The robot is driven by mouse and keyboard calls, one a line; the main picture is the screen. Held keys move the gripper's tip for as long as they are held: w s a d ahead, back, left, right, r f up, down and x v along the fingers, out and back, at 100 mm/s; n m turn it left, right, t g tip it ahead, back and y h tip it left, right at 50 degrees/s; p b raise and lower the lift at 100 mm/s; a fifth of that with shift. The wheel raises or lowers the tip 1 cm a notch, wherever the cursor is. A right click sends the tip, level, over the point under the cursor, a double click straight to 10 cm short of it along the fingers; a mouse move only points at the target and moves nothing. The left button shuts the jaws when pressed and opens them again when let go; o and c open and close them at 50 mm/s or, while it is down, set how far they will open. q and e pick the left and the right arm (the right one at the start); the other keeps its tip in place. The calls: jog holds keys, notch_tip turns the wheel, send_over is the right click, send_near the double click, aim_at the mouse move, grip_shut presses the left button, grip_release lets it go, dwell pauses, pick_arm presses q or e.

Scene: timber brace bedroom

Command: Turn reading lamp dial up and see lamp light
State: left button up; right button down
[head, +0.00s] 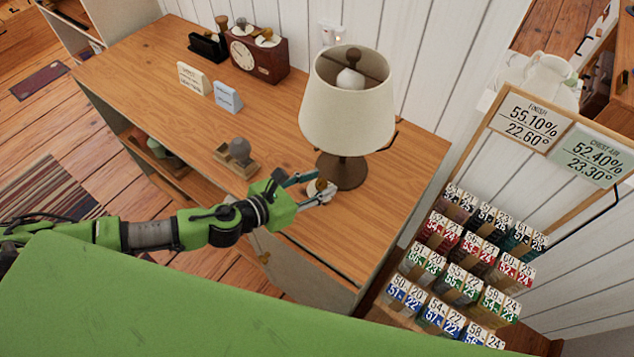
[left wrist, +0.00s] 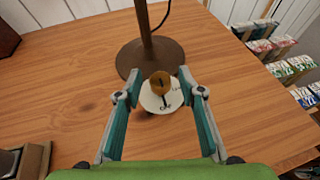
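The reading lamp (head: 345,110) stands upright on the wooden desk, with a cream shade and a dark bulb holder. Its bulb (head: 350,79) looks white, with no clear glow. Its round brown base (left wrist: 150,58) shows in the left wrist view. The dial has a brass knob (left wrist: 160,83) on a white round plate (left wrist: 152,103) with partly readable lettering, in front of the base. My left gripper (head: 317,186) is at the dial; in the left wrist view its fingers (left wrist: 160,98) are spread on either side of the knob, apart from it. My right gripper is not in view.
On the desk (head: 150,75) stand a wooden clock (head: 258,55), small cards (head: 194,79) and a grey-knobbed wooden block (head: 238,155). A rack of numbered boxes (head: 465,255) stands right of the desk. The desk's front right is clear.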

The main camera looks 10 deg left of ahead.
pick_arm(q)
grip_shut()
jog(key=shift+r, duration=0.1)
